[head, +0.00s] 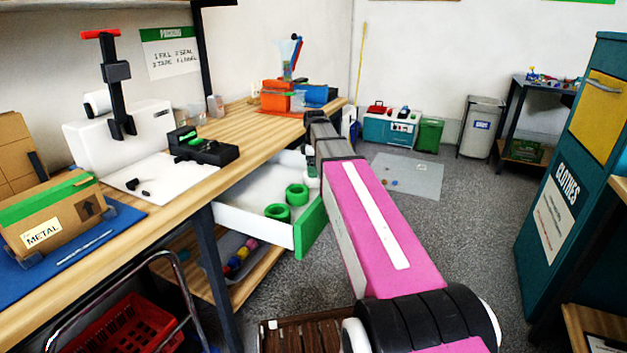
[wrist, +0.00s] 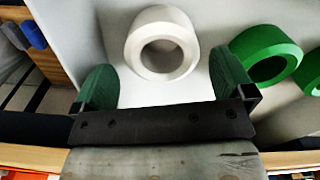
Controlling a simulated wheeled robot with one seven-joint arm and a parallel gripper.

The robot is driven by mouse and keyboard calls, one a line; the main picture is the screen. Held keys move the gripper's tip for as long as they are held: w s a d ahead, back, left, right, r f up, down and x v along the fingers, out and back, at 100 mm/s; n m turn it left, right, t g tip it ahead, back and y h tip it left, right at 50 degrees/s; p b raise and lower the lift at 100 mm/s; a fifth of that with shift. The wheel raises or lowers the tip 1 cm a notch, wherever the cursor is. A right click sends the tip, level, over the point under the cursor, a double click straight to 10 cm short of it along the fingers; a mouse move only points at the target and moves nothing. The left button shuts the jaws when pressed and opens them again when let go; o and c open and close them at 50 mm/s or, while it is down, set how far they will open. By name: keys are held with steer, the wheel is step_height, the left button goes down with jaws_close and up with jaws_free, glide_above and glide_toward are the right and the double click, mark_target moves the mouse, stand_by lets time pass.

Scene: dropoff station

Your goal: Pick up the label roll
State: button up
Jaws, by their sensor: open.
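A white ring-shaped roll, which looks like the label roll (wrist: 162,20), lies in the open drawer with its hole showing. My gripper (wrist: 165,78) is open, with its green finger pads apart. The white roll is just beyond the fingertips and roughly centred between them, and nothing is held. In the head view my gripper (head: 311,160) is over the far part of the drawer (head: 238,213), mostly hidden by my arm. I cannot make out the white roll there.
Two green rolls lie in the drawer, a nearer one (head: 277,212) and a farther one (head: 297,188). In the wrist view one green roll (wrist: 240,48) is close to the right finger. The wooden workbench (head: 205,150) runs along the drawer's left.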

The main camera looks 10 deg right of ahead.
mark_target(310, 182)
steer(key=shift+a+f, duration=0.15)
steer(key=shift+f, duration=1.8)
steer(key=c, duration=0.8)
steer(key=shift+c, duration=0.2)
steer(key=shift+r, duration=0.2)
